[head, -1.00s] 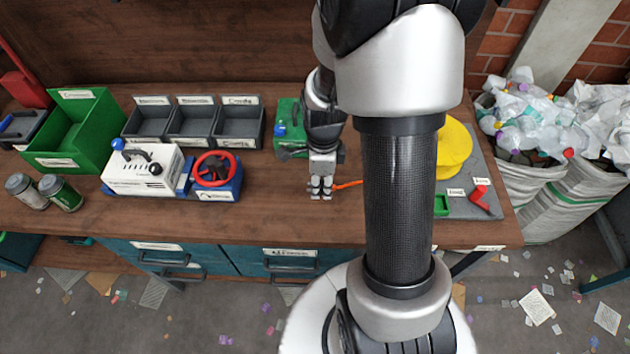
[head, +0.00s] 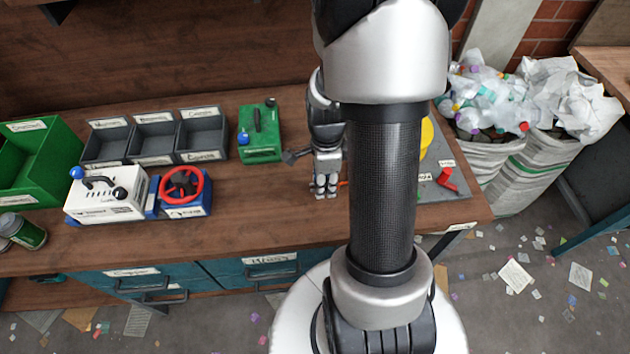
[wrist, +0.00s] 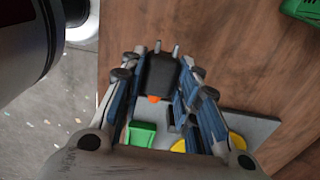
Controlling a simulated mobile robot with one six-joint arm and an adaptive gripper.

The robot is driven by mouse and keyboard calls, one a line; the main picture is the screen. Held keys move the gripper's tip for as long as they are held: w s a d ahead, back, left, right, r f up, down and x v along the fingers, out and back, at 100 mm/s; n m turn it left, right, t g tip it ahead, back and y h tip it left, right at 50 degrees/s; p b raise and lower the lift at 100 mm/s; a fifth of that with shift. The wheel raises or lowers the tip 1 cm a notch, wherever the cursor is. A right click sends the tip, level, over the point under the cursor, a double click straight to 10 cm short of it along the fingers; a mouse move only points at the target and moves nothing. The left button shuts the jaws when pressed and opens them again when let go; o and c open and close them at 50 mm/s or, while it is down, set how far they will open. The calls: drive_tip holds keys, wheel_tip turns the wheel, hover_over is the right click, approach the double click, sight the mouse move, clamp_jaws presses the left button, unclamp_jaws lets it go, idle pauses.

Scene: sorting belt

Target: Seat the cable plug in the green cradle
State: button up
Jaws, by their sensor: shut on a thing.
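My gripper (head: 325,193) is above the bench, left of my own forearm in the head view. In the wrist view my gripper (wrist: 162,66) is shut on the black cable plug (wrist: 162,76), whose two metal prongs point away from the palm. A short orange piece of the cable (wrist: 153,99) shows at the plug's near end. The green cradle (wrist: 140,134) lies on the grey board, apart from the plug and below it in the wrist picture.
The grey board (head: 455,191) carries a red piece (head: 446,180) and a yellow round thing (wrist: 236,141). A green box (head: 260,140) stands left of my gripper, with grey bins (head: 155,148) farther left.

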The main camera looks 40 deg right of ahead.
drive_tip(key=shift+s+d+p, duration=0.2)
drive_tip(key=shift+s+d, duration=1.8)
drive_tip(key=shift+d, duration=0.95)
drive_tip(key=shift+s+d+p, duration=0.15)
drive_tip(key=shift+s+d, duration=1.8)
drive_tip(key=shift+d, duration=1)
drive_tip(key=shift+s+d+p, duration=0.2)
drive_tip(key=shift+s+d, duration=1.8)
drive_tip(key=shift+d, duration=0.95)
drive_tip(key=shift+f, duration=0.15)
drive_tip(key=shift+f+b, duration=1.95)
drive_tip(key=shift+f, duration=0.7)
drive_tip(key=shift+a+f, duration=0.2)
drive_tip(key=shift+f, duration=0.15)
drive_tip(key=shift+s, duration=0.1)
drive_tip(key=o, duration=0.9)
drive_tip(key=shift+c, duration=0.2)
drive_tip(key=o, duration=0.4)
drive_tip(key=shift+f, duration=0.15)
